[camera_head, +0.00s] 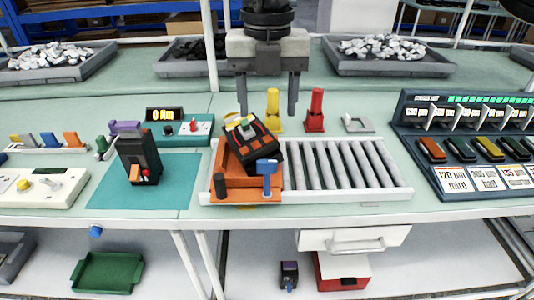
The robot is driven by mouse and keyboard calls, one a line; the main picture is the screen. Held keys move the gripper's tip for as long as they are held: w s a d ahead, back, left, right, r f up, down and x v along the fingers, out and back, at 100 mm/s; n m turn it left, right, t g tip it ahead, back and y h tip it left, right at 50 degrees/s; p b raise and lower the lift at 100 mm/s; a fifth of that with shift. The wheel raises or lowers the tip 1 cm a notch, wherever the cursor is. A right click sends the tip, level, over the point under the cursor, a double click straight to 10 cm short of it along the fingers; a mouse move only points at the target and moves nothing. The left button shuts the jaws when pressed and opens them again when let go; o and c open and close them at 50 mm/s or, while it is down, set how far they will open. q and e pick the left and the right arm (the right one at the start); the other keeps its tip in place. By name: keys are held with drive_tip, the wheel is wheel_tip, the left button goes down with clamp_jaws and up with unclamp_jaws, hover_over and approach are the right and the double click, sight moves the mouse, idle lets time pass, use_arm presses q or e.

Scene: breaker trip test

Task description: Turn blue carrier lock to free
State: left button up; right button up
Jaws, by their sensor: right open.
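The blue carrier lock (266,167) is a small blue T-shaped handle at the front right of the orange carrier (236,187). The carrier sits at the left end of a grey roller track (345,165). A black breaker with yellow and red parts (252,140) lies tilted in the carrier, just behind the lock. My right gripper (267,112) hangs behind and above the carrier with its two fingers spread and empty, apart from the lock. Its fingertips are near the yellow post. My left gripper is not in view.
A black breaker (138,157) stands on a teal mat (187,192) at left. A yellow post (273,110) and a red post (315,110) stand behind the track. A meter box (180,128) is behind the mat. A dark rack (470,140) is at right. The rollers are clear.

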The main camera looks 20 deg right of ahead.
sight(267, 161)
wheel_tip(267, 161, down, 12)
drive_tip(key=shift+p, duration=0.75)
drive_tip(key=c, duration=1)
